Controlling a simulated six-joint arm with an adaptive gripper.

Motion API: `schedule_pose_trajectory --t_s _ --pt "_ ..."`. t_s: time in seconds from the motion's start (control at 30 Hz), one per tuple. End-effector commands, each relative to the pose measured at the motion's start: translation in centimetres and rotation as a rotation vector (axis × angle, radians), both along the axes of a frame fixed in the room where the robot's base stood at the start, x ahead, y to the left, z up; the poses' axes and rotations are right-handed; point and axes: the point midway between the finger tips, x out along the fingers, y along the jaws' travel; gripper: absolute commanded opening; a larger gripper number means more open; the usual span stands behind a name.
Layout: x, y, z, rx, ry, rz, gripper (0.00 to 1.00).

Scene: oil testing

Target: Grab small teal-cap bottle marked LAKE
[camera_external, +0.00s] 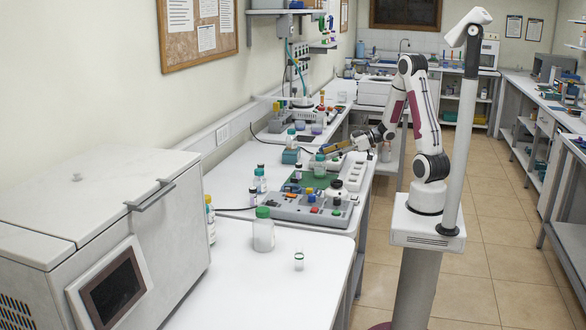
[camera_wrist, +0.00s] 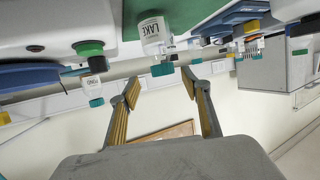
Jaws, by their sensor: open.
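The small white bottle marked LAKE (camera_wrist: 152,36) hangs upside down in the wrist view, near the top centre. Its teal cap (camera_wrist: 162,69) points down toward my gripper. My gripper (camera_wrist: 160,86) is open and empty, with its two yellow-padded fingers spread below the cap and apart from it. In the external view my gripper (camera_external: 336,148) reaches left over the bench, close above the grey device. I cannot tell for sure which bottle there is LAKE.
A second teal-cap bottle (camera_wrist: 97,86), its label seemingly POND, is left of LAKE in the wrist view. A grey device (camera_external: 290,208) with coloured knobs lies on the bench. A green-cap bottle (camera_external: 263,234) and a small vial (camera_external: 299,262) stand in front, with clear bench around them.

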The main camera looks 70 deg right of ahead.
Motion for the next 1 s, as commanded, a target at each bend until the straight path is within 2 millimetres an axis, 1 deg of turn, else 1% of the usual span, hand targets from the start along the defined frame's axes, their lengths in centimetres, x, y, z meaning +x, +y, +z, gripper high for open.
schedule_pose_trajectory --t_s 0.37,0.77,1.0 --pt "0.3 0.2 -0.1 0.000 0.000 0.000 0.47" --pt "2.7 1.8 -0.9 0.001 0.000 0.003 0.47" --pt "4.1 2.3 -1.5 0.000 0.000 0.001 0.47"
